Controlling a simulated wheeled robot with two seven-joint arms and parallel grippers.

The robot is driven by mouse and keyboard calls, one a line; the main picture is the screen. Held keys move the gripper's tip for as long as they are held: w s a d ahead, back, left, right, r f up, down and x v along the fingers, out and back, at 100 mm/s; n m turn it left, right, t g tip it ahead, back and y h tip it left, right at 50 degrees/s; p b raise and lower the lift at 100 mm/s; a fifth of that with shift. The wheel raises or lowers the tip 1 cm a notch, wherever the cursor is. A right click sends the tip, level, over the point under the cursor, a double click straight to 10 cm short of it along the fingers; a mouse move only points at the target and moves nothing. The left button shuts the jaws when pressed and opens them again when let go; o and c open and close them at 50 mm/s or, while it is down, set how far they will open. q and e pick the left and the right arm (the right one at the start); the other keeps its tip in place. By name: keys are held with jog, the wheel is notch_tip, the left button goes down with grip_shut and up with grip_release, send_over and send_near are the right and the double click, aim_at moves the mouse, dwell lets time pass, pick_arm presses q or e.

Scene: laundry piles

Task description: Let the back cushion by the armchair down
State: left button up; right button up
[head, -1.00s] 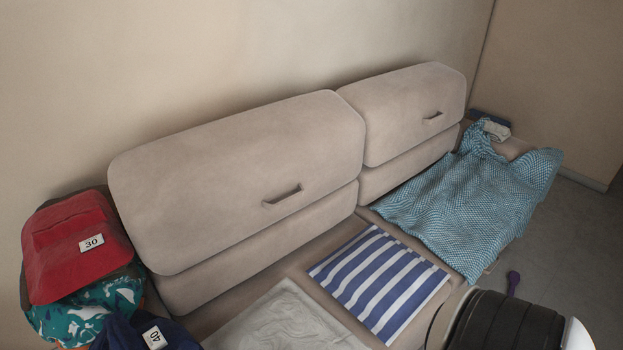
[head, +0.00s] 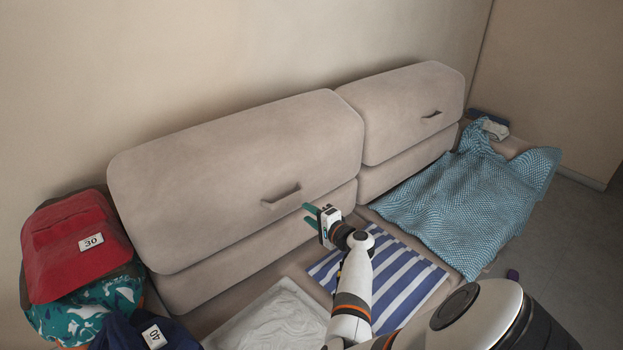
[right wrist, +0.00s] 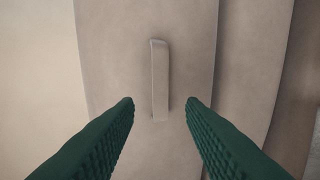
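Two beige back cushions stand upright along the wall: the large left cushion (head: 230,165) and the right cushion (head: 405,105). Each has a strap handle; the left cushion's handle (head: 281,197) also shows in the right wrist view (right wrist: 160,80). My right gripper (head: 306,214) is in front of the left cushion, just below and right of its handle. In the right wrist view its green fingers (right wrist: 159,104) are spread, one on each side of the strap, with nothing held. I cannot make out an armchair. My left gripper is out of view.
A red item tagged 30 (head: 70,245) and a teal patterned cloth (head: 90,305) are piled at left, by a navy item (head: 140,333). On the seat lie a pale cloth (head: 270,322), a striped cloth (head: 405,280) and a blue blanket (head: 470,200).

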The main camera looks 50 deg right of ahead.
aim_at(288, 199)
jog(key=shift+w+d+f+b, duration=0.2)
jog(key=shift+w+f+b, duration=0.1)
jog(key=shift+w+b, duration=1.3)
jog(key=shift+w+d+f+b, duration=0.3)
jog(key=shift+w+b, duration=0.75)
jog(key=shift+w, duration=1.15)
jog(key=shift+w+d+f+b, duration=0.15)
jog(key=shift+w+f+b, duration=0.15)
jog(key=shift+w+b, duration=1.3)
jog(key=shift+w+p, duration=0.25)
jog(key=shift+p, duration=0.1)
grip_shut()
